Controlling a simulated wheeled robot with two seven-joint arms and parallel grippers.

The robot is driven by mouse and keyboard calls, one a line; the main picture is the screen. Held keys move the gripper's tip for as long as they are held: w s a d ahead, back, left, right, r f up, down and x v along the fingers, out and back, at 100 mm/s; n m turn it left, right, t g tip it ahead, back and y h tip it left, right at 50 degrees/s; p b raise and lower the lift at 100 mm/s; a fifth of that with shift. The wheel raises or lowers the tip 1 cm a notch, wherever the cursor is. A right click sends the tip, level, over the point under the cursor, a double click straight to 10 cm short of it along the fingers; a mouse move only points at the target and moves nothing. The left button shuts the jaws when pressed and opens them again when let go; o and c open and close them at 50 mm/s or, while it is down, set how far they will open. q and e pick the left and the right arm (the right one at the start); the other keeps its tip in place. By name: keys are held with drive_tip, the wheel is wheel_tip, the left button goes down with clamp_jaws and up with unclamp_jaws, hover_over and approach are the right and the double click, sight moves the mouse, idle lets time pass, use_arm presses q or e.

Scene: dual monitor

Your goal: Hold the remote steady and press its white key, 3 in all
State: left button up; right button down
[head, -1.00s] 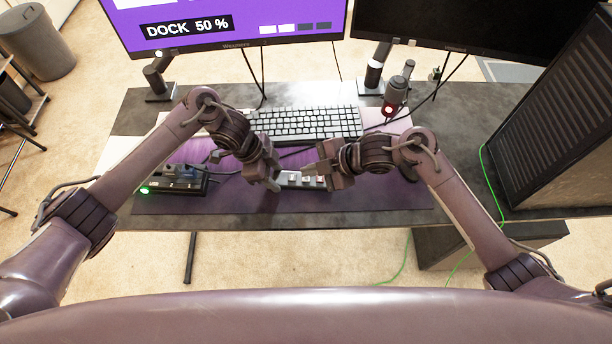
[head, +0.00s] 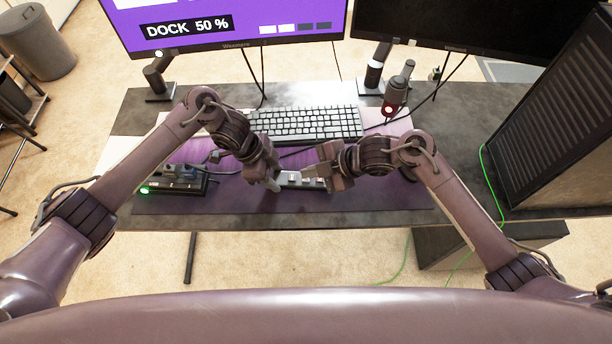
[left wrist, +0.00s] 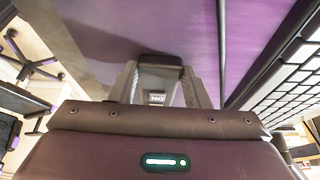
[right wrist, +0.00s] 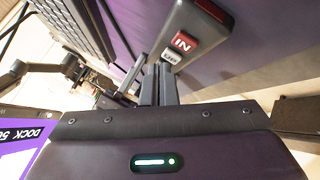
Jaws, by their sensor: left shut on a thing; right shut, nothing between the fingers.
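The grey remote (head: 291,182) is held above the purple mat between my two grippers. My left gripper (head: 273,184) is shut on its left end; in the left wrist view the remote's end (left wrist: 158,84) sits between the fingers. In the right wrist view the remote (right wrist: 196,22) shows a red key (right wrist: 184,43) marked IN and a white key (right wrist: 170,58) with dark letters. My right gripper (right wrist: 159,72) is shut and empty, its tips close to the white key. I cannot tell whether they touch it.
The left monitor (head: 230,25) reads DOCK 50 %, with two of its bars white and the others grey. A keyboard (head: 310,123) lies behind the grippers. A dock with a green light (head: 172,187) stands at the left. A dark tower (head: 555,120) stands at the right.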

drive_tip(key=shift+f, duration=0.35)
idle(0.6)
drive_tip(key=shift+r, duration=0.8)
drive_tip(key=shift+r, duration=2.5)
idle(0.5)
wheel_tip(320, 180, up, 4)
drive_tip(key=shift+f, duration=0.1)
drive_tip(key=shift+f, duration=0.1)
